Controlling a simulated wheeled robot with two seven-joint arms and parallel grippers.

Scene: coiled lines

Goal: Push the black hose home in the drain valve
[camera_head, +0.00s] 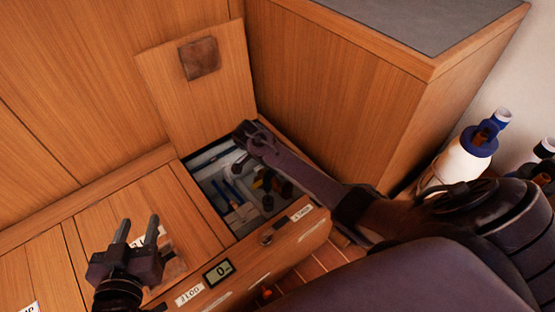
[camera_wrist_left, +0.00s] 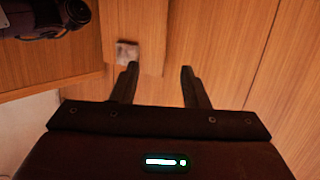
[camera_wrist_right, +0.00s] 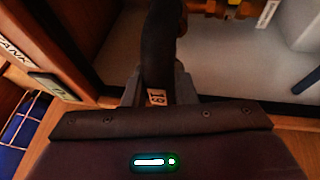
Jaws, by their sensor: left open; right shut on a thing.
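My right gripper (camera_wrist_right: 158,82) is shut on the black hose (camera_wrist_right: 161,45), a thick dark tube with a small pale tag (camera_wrist_right: 157,97) marked 19 at the jaws. The hose runs up and away from the jaws in the right wrist view. A yellow, brass-like fitting (camera_wrist_right: 232,8), perhaps part of the drain valve, shows at the top edge, to the right of the hose. I cannot tell whether hose and fitting touch. In the head view my right gripper (camera_head: 250,138) is over the open locker. My left gripper (camera_head: 138,230) is open and empty over the wooden bench.
The open locker (camera_head: 213,207) holds pale pipes, blue parts and dark fittings. Its lid (camera_head: 196,95) leans upright behind. A small display (camera_head: 218,272) is on the front edge. A wooden cabinet (camera_head: 340,95) stands close on the right, with a white bottle (camera_head: 455,165) beyond.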

